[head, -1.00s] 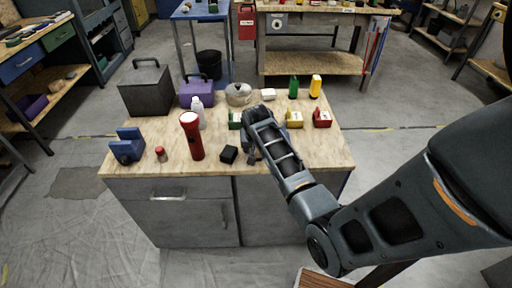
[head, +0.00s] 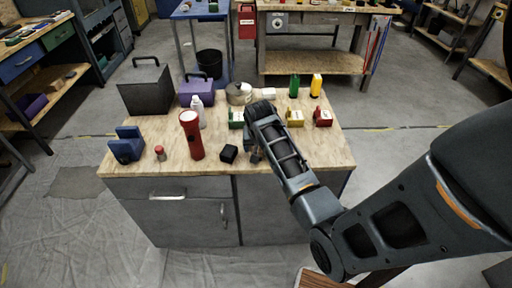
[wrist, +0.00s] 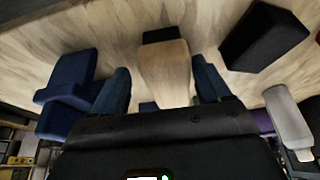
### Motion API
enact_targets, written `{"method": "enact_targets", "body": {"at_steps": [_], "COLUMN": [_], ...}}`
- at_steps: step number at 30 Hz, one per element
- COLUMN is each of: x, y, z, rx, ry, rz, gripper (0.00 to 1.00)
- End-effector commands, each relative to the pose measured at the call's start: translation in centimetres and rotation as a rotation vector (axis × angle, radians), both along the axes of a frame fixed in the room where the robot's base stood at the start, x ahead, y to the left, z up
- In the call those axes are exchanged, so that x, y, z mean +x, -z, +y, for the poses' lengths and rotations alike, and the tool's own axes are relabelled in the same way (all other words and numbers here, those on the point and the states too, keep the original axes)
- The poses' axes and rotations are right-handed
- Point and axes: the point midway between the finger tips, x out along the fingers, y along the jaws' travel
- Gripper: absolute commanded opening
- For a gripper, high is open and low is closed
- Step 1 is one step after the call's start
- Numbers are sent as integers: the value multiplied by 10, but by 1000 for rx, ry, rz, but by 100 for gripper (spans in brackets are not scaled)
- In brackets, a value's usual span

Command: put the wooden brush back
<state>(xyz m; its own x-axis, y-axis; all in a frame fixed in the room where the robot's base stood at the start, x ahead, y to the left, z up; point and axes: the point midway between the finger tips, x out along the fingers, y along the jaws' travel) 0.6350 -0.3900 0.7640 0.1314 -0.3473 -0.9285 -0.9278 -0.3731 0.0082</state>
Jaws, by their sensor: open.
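The wooden brush (wrist: 164,62) shows in the wrist view as a pale wooden block with a dark strip at its far end, close to the wooden bench top (head: 290,160). My gripper (wrist: 162,78) is open, with one blue-grey finger on each side of the brush. I cannot tell whether either finger touches it. In the head view my gripper (head: 255,154) is low over the bench top, mostly hidden by my arm. I cannot make out the brush in that view.
A black block (head: 228,154), red flashlight (head: 191,136), white bottle (head: 197,110) and blue vise-like object (head: 127,146) stand left of my gripper. Green (head: 236,119), yellow (head: 295,118) and red (head: 322,117) bins are behind. The front right bench top is clear.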

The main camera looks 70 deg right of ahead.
Motion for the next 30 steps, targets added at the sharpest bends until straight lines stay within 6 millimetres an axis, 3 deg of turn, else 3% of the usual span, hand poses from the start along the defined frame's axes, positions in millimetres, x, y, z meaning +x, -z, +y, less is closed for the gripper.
{"method": "enact_targets", "body": {"at_steps": [9, 15, 20, 23, 30], "x": [1, 0, 0, 0, -14], "y": [-50, -62, -56, -43, -14], "z": [22, 26, 37, 61, 153], "rx": [-8, -7, -16, -40, -147], "ry": [-8, -8, -36, -97, -338], "rz": [-10, -11, -18, -39, -149], "gripper": [77, 77, 77, 77, 77]}}
